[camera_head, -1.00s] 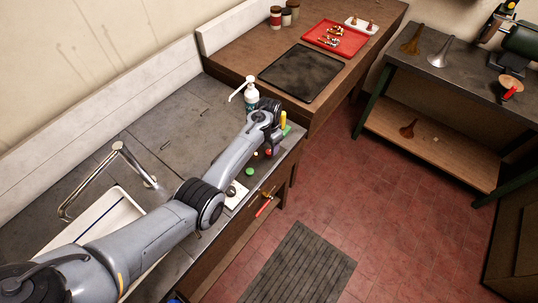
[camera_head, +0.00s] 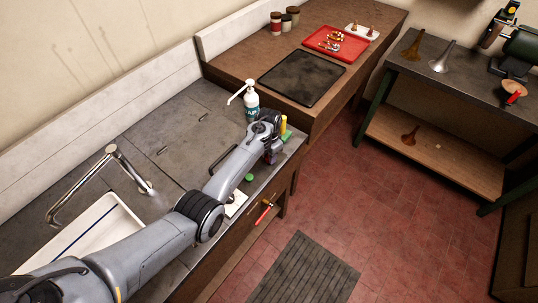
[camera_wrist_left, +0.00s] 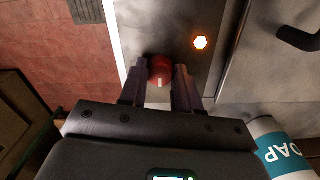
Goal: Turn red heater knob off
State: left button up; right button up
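The red heater knob (camera_wrist_left: 160,69) is round, with a pale mark on its near edge. In the left wrist view it sits on a grey metal panel (camera_wrist_left: 185,25), next to a glowing orange light (camera_wrist_left: 200,42). My left gripper (camera_wrist_left: 161,72) has its fingers parted, one on each side of the knob. I cannot tell whether either finger touches it. In the head view my left gripper (camera_head: 271,156) is low at the counter's front edge, and the knob is hidden there. My right gripper is in neither view.
A soap bottle (camera_head: 251,108) stands just behind my left gripper. A yellow item (camera_head: 283,124) and a green item (camera_head: 286,136) lie close beside it. A red-handled tool (camera_head: 264,212) is at the counter front. A sink (camera_head: 82,240) and faucet (camera_head: 112,150) are at left.

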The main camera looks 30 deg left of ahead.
pick_arm(q)
jog(key=shift+c, duration=1.2)
